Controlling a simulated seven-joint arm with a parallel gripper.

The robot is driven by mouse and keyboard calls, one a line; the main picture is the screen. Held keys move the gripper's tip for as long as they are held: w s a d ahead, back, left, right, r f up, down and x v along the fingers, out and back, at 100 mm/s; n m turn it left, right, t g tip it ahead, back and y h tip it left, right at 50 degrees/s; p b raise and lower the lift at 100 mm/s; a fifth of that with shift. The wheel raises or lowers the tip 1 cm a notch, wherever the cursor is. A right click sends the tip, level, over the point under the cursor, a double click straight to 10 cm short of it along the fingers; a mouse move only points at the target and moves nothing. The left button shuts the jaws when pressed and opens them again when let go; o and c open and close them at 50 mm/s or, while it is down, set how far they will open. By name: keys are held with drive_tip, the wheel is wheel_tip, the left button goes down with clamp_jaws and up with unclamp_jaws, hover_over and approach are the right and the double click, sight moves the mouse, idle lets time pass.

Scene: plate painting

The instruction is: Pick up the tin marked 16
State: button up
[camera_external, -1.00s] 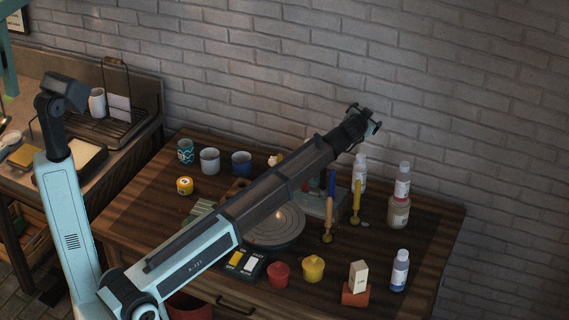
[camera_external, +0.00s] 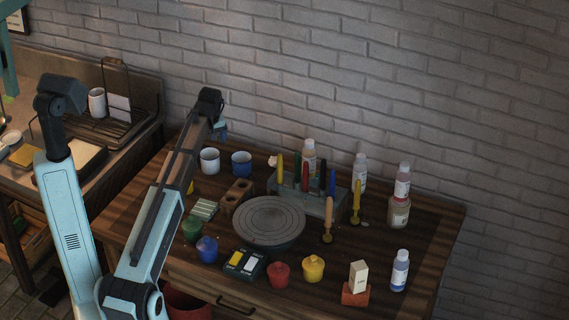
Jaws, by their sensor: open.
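A small yellow tin (camera_external: 190,187) stands at the left of the table, mostly hidden behind my arm. Only a sliver of its side shows, and no number can be read on it. No 16 is legible on anything in view. My gripper (camera_external: 221,132) is above the back left of the table, above and to the right of the yellow tin in the picture. Its fingers are small and partly behind the wrist; it is open and holds nothing that I can see.
A white mug (camera_external: 209,160) and a blue mug (camera_external: 241,164) stand near the gripper. A grey turntable (camera_external: 268,222) sits mid-table, with a rack (camera_external: 327,206) of colored tools behind it. Green (camera_external: 192,229), blue (camera_external: 207,250), red (camera_external: 279,273) and yellow (camera_external: 313,268) pots line the front. Bottles stand at right.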

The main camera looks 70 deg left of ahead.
drive_tip(key=s+d+n+h, duration=0.1)
drive_tip(key=s+n+h, duration=0.15)
drive_tip(key=s, duration=0.75)
drive_tip(key=f, duration=0.9)
drive_tip(key=shift+d+f, duration=0.1)
drive_tip(key=shift+d, duration=0.1)
drive_tip(key=shift+s+f, duration=0.15)
drive_tip(key=shift+f, duration=1.15)
drive_tip(key=shift+s+f, duration=0.1)
drive_tip(key=shift+f, duration=1.2)
drive_tip(key=shift+c, duration=0.3)
drive_tip(key=c, duration=1.1)
